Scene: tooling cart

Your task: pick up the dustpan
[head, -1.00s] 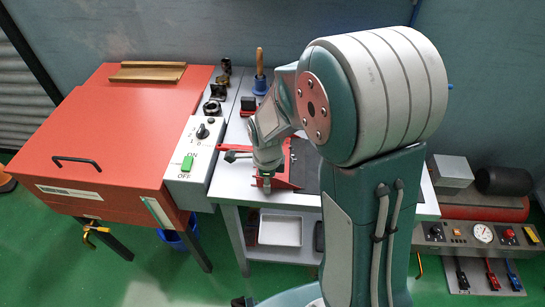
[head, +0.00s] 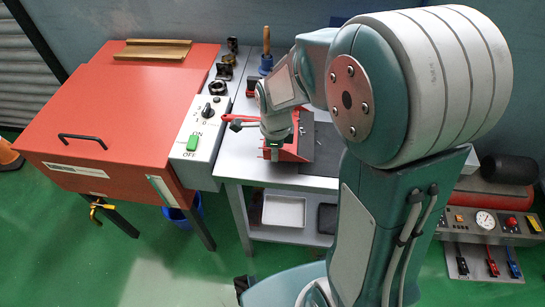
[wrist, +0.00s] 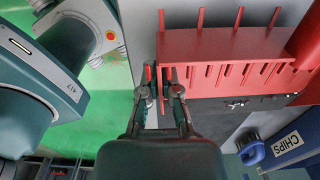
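The red dustpan (head: 292,150) is over the front of the white bench top, beside a dark mat. Its red body with a row of slots and upright prongs fills the upper right of the wrist view (wrist: 225,45). A red bar (head: 240,117) reaches left from it in the head view. My gripper (wrist: 161,92) is at the dustpan's near edge, its two fingers close together on either side of a thin reddish strip. In the head view my gripper (head: 274,150) partly covers that edge. Whether the dustpan still touches the bench is hard to tell.
A red cabinet (head: 125,110) with a switch panel (head: 195,145) stands left of the bench. A brush with a wooden handle (head: 266,45) and dark fittings (head: 219,88) are behind. A blue container labelled CHIPS (wrist: 285,145) is right in the wrist view. A white tray (head: 284,212) sits below.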

